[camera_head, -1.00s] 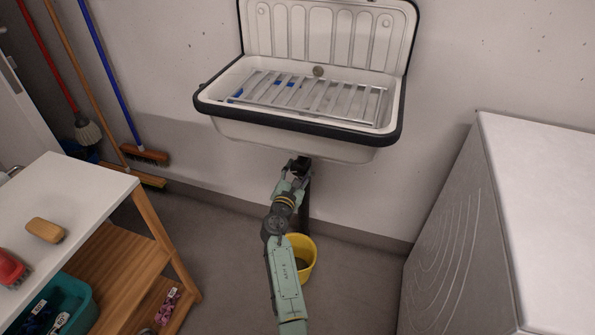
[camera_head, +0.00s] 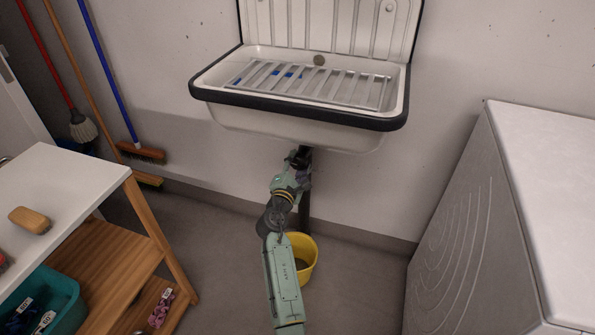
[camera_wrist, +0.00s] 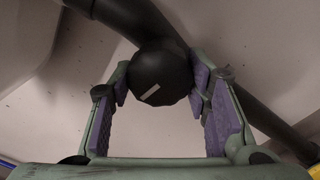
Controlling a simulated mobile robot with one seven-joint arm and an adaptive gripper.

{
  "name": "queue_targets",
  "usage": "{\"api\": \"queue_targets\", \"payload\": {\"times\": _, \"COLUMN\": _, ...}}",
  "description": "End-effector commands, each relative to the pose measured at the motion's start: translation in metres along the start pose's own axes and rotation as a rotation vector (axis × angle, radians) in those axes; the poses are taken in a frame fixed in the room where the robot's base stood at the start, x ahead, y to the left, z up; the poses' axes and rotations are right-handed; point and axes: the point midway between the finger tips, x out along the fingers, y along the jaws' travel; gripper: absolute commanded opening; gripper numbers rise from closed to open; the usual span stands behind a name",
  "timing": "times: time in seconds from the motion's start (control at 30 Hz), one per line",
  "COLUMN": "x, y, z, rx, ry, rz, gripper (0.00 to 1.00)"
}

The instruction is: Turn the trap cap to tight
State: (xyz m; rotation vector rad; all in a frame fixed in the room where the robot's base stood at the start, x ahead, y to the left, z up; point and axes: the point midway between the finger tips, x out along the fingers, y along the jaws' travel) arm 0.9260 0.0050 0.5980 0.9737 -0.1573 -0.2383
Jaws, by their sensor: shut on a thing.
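The trap cap (camera_wrist: 158,74) is a round black cap with a short pale mark on its lower left face, in the middle of the wrist view. It sits on a black drain pipe (camera_wrist: 127,17) that runs on down to the right. My gripper (camera_wrist: 160,88) has its purple-padded fingers on either side of the cap and is shut on it. In the head view my gripper (camera_head: 299,158) is under the sink (camera_head: 290,133) at the drain pipe (camera_head: 304,210). The cap is hidden there by my arm.
A yellow bucket (camera_head: 303,257) stands on the floor below the pipe, beside my arm. A white-topped wooden trolley (camera_head: 75,185) is at the left and a grey cabinet with a pale top (camera_head: 470,200) at the right. Brooms (camera_head: 110,85) lean at the back left.

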Motion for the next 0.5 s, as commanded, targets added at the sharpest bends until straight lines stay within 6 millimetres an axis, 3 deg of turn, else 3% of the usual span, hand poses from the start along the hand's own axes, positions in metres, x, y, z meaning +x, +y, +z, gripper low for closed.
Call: {"api": "queue_targets", "payload": {"times": 0.5, "x": -0.0005, "y": -0.0027, "z": -0.0039, "rx": 0.493, "ry": -0.021, "rz": 0.011, "gripper": 0.16}}
